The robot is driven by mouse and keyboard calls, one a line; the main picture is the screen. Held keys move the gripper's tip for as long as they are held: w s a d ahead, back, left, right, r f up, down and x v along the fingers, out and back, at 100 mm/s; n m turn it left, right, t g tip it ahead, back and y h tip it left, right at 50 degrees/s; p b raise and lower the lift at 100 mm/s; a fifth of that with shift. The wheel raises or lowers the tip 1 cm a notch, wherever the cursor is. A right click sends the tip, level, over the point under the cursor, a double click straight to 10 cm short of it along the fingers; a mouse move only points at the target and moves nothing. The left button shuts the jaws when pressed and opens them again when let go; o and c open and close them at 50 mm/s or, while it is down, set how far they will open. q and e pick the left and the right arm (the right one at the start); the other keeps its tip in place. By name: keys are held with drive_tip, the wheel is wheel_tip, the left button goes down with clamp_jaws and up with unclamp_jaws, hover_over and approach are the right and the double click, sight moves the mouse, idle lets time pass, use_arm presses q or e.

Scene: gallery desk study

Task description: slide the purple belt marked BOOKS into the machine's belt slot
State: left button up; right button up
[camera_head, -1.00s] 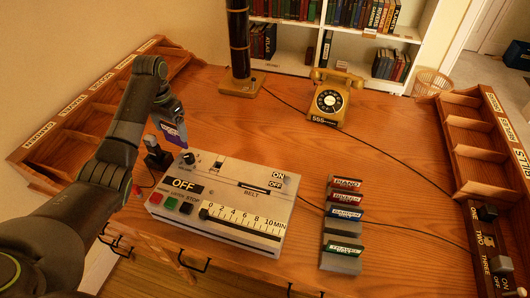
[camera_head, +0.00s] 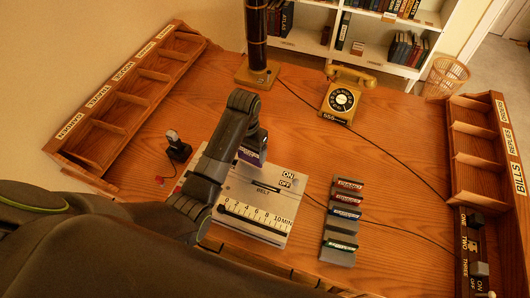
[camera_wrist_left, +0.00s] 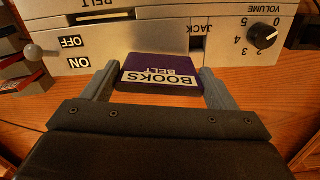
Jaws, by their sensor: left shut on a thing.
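The purple belt (camera_head: 251,157), with a white label reading BOOKS BELT in the left wrist view (camera_wrist_left: 158,66), is held between the fingers of my left gripper (camera_head: 253,150). The gripper is shut on it, one finger at each side in the wrist view (camera_wrist_left: 158,84). The grey machine (camera_head: 238,192) stands on the desk, partly hidden by my left arm. Its belt slot (camera_wrist_left: 105,17) is a dark slit by the BELT label, to the left of the held belt in the wrist view. The belt is apart from the slot. My right gripper is not in view.
A rack (camera_head: 336,254) with several other belts stands right of the machine. A yellow telephone (camera_head: 341,98) and a dark column (camera_head: 257,45) stand at the back. Wooden letter trays (camera_head: 130,98) line the left side.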

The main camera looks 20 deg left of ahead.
use_arm(q)
drive_tip(key=s+d+r+n+p, duration=0.1)
drive_tip(key=s+d+r+p, duration=0.3)
drive_tip(key=s+d+p, duration=0.1)
drive_tip(key=shift+s+d+r+n, duration=0.3)
drive_tip(key=shift+s+d+n, duration=0.15)
drive_tip(key=shift+d, duration=0.7)
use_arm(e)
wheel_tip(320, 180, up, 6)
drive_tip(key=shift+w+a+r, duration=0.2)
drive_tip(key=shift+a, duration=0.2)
use_arm(q)
wheel_tip(320, 180, down, 5)
drive_tip(key=shift+s+b, duration=0.1)
drive_tip(key=shift+b, duration=0.85)
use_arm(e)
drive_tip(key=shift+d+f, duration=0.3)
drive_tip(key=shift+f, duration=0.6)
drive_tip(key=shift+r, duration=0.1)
use_arm(q)
drive_tip(key=shift+p, duration=0.55)
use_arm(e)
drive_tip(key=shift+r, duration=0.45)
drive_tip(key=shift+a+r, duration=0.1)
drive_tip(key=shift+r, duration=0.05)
